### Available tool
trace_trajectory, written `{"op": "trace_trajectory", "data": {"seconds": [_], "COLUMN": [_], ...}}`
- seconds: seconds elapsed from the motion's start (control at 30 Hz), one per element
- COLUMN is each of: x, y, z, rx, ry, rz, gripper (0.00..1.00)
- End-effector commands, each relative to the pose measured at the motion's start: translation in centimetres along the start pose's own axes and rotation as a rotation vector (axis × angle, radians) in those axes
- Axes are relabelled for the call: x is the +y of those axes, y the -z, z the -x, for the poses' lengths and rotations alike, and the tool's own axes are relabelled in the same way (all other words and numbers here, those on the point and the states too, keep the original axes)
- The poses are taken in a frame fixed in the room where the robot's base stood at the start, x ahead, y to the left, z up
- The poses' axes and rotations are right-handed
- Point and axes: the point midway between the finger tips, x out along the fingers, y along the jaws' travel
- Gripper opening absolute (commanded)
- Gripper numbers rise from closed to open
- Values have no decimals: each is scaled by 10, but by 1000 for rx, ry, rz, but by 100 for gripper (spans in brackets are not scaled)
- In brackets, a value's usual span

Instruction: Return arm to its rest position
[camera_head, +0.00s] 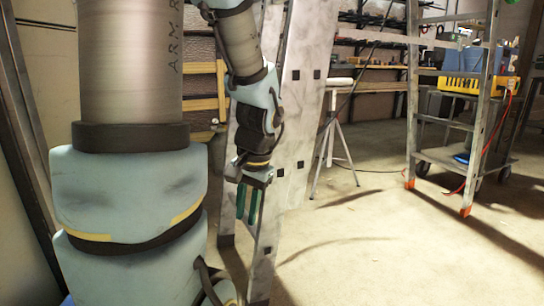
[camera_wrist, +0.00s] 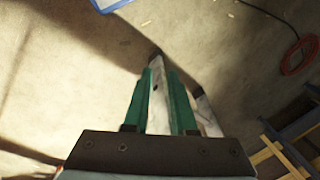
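My gripper (camera_head: 246,222) hangs pointing down near the middle of the head view, at the end of my arm. Its two green fingers are apart, and no held object can be made out. In the wrist view my gripper (camera_wrist: 159,72) also shows its two green fingers apart. A pale metal leg shows in the gap between them, running down to a dark foot on the floor. The leg appears to be beyond the fingers; whether they touch it cannot be told.
A tall grey metal frame (camera_head: 297,140) stands close behind my gripper. A stepladder (camera_head: 412,110) with orange feet stands at right, near a trolley (camera_head: 455,170) with a yellow crate (camera_head: 475,84). A white-topped stand (camera_head: 336,120) is further back. Concrete floor (camera_head: 370,240) is open at front right.

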Motion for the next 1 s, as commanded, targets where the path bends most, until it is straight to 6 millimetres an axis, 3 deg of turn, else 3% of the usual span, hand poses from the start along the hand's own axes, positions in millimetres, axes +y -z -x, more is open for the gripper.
{"op": "trace_trajectory", "data": {"seconds": [0.23,0.3,0.57,1.0], "x": [0,-2,-12,-36], "y": [-26,-22,-21,-18], "z": [-23,3,57,192], "rx": [89,88,86,86], "ry": [-157,-152,-152,-151], "rz": [413,386,382,380], "gripper": [25,25,25,25]}}
